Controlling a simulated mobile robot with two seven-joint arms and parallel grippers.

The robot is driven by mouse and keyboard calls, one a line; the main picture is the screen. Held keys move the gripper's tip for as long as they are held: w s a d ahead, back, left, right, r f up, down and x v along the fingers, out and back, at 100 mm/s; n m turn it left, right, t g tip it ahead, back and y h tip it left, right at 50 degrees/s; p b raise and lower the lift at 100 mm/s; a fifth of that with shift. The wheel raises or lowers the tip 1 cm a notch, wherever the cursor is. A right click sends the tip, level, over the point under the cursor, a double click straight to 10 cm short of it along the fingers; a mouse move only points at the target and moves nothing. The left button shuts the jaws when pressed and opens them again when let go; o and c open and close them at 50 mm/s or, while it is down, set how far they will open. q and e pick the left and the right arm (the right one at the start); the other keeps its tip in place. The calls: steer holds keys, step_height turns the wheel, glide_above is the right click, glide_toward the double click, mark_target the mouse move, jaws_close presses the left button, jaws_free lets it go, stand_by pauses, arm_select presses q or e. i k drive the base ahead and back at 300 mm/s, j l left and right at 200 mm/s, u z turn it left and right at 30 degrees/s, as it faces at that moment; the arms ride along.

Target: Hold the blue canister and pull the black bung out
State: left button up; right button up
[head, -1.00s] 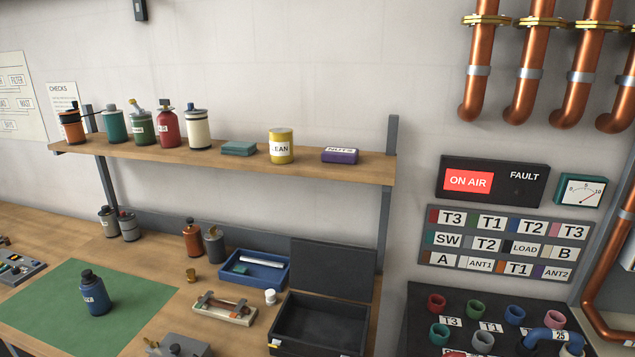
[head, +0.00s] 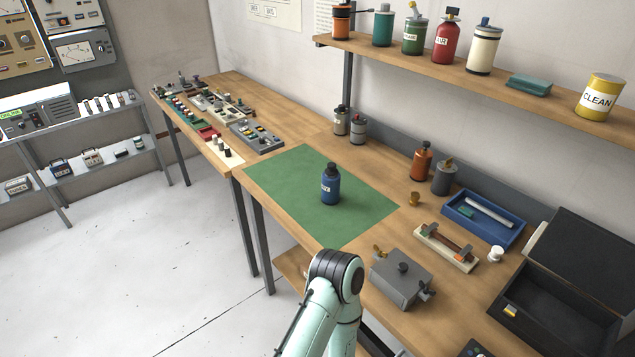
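The blue canister (head: 330,188) stands upright on the green mat (head: 285,188) on the wooden bench. It has a pale label on its side. A dark bung (head: 331,168) sits in its top. Nothing touches the canister. One of my mint-green arms with a black joint shows at the bottom middle, in front of the bench and short of the mat. No fingers of either gripper show in this view.
A grey metal box (head: 401,283), a cream wooden rack (head: 445,247), a blue tray (head: 483,218) and an open black case (head: 560,300) stand right of the mat. Orange (head: 422,162) and grey (head: 444,178) canisters stand behind. A shelf (head: 450,70) overhangs the back.

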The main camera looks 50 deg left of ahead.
mark_target(331, 185)
steer(key=k+j, duration=0.1)
steer(key=j, duration=0.45)
steer(key=k+j, duration=0.1)
steer(key=j, duration=0.95)
steer(key=k+j, duration=0.15)
steer(key=j, duration=0.35)
